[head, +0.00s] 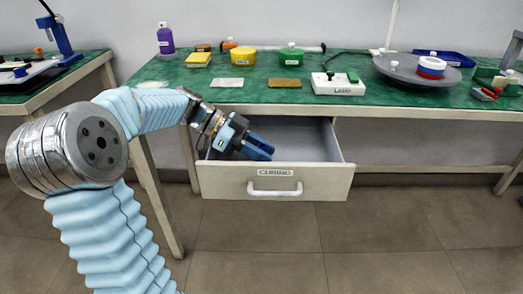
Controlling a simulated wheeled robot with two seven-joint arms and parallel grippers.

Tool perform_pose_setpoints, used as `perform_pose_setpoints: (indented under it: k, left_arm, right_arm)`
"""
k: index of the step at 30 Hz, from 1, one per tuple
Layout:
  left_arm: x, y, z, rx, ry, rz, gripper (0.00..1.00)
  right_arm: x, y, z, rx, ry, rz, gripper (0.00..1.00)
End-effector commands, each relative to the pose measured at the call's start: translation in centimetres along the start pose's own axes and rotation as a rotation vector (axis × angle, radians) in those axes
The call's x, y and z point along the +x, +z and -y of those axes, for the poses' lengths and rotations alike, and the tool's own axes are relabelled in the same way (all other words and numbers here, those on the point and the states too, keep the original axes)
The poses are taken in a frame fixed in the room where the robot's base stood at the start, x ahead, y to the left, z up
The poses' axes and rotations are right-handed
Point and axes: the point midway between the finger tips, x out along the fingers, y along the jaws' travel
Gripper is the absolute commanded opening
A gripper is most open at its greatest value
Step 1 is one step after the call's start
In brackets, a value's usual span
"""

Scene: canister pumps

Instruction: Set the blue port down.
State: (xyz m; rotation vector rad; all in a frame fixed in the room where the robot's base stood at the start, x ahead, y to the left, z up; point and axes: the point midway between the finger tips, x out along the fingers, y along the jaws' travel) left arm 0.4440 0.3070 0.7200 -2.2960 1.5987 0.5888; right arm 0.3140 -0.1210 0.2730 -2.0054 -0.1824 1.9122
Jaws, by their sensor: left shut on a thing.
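My left gripper (258,147) reaches into the open drawer (222,181) under the green-topped table. It is shut on a dark blue piece, which I take to be the blue port (257,151). The piece shows at the gripper's tip, above the drawer's inside floor. Where the fingers end and the blue piece begins is hard to tell, and whether it touches the floor is unclear. My right gripper is not in view.
The table (350,105) bears a yellow canister (243,57), a green canister (291,56), a white LASER box (338,84) and a grey disc (395,69) with a striped canister (431,68). The drawer's right part looks clear. Its handle (274,189) faces me.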

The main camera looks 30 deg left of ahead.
Motion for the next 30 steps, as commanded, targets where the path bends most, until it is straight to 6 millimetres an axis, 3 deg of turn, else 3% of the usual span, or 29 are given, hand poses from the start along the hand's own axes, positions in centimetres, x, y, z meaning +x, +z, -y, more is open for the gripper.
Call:
perform_pose_setpoints:
  k: [6, 7, 11, 22, 26, 30]
  left_arm:
    - [0.2, 0.3, 0.0, 0.001, 0.0, 0.0, 0.0]
    - [0.1, 0.1, 0.0, 0.001, 0.0, 0.0, 0.33]
    - [0.1, 0.1, 0.0, 0.0, 0.0, 0.0, 0.53]
    - [-0.2, -0.2, 0.0, 0.0, 0.0, 0.0, 0.54]
    - [-2.3, -0.1, 0.1, 0.001, -0.003, 0.0, 0.54]
    - [-5.7, 0.0, 0.1, 0.001, -0.004, 0.001, 0.54]
  right_arm:
    - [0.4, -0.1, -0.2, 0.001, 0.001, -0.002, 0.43]
    - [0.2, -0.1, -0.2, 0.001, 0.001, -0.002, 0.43]
    - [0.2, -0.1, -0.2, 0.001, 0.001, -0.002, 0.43]
    - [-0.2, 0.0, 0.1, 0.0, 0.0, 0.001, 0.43]
    - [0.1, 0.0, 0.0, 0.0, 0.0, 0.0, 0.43]
    - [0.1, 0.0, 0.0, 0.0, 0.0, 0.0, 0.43]
